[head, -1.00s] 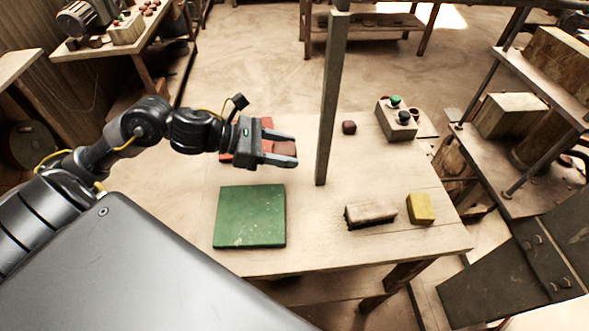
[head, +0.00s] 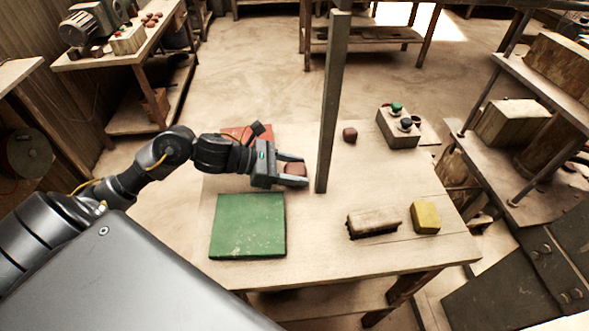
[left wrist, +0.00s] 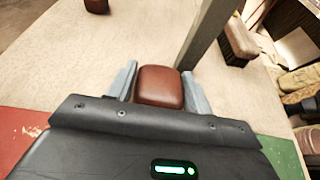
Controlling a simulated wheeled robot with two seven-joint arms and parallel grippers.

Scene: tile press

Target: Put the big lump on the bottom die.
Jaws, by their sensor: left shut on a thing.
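A reddish-brown lump (head: 295,169) is between the fingers of my left gripper (head: 292,174). The left wrist view shows it as a rounded block (left wrist: 160,87) with a finger against each side. The gripper is shut on it, close to the left of the upright post and beyond the green plate. A smaller-looking brown lump (head: 350,135) lies on the table right of the post; another view of it is at the top of the left wrist view (left wrist: 97,5). I cannot tell which thing is the bottom die. My right gripper is not in view.
A green plate (head: 247,226) lies at the table's near left, a red plate (head: 245,133) behind my arm. The upright post (head: 331,100) stands mid-table. A brush (head: 374,222), yellow block (head: 426,217) and button box (head: 398,128) are on the right.

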